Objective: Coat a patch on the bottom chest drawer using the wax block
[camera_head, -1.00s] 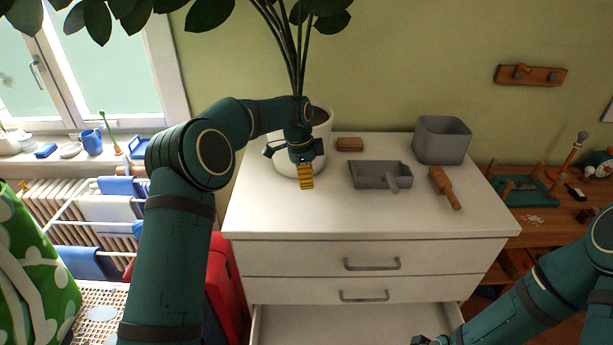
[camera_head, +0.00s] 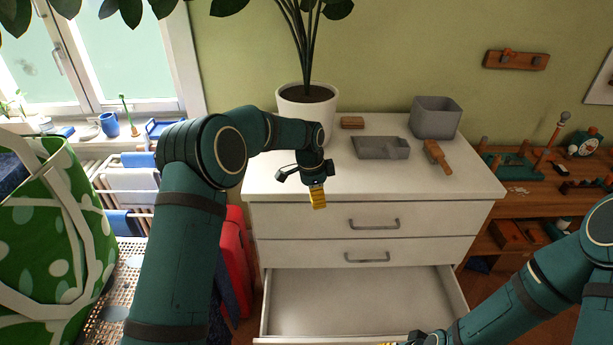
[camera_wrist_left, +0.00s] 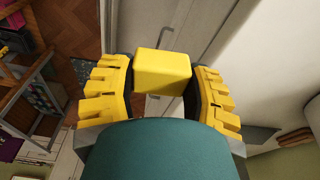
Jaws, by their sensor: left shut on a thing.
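The white chest's bottom drawer (camera_head: 368,295) is pulled out, and its bare interior shows. My left gripper (camera_head: 318,196) is shut on a yellow wax block (camera_wrist_left: 162,73), which sits between the two yellow fingers in the left wrist view. In the head view the gripper points down near the chest top's front left edge, above the open drawer; the block is hard to tell from the fingers there. My right gripper (camera_head: 412,340) is at the bottom edge of the head view, near the drawer's front, mostly cut off.
The chest top (camera_head: 360,177) holds a potted plant (camera_head: 307,108), a brown block (camera_head: 352,123), a grey tray (camera_head: 382,148), a grey bin (camera_head: 436,118) and a wooden-handled tool (camera_head: 437,156). A cluttered wooden bench (camera_head: 490,200) stands at the right. A green spotted bag (camera_head: 50,230) is at the left.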

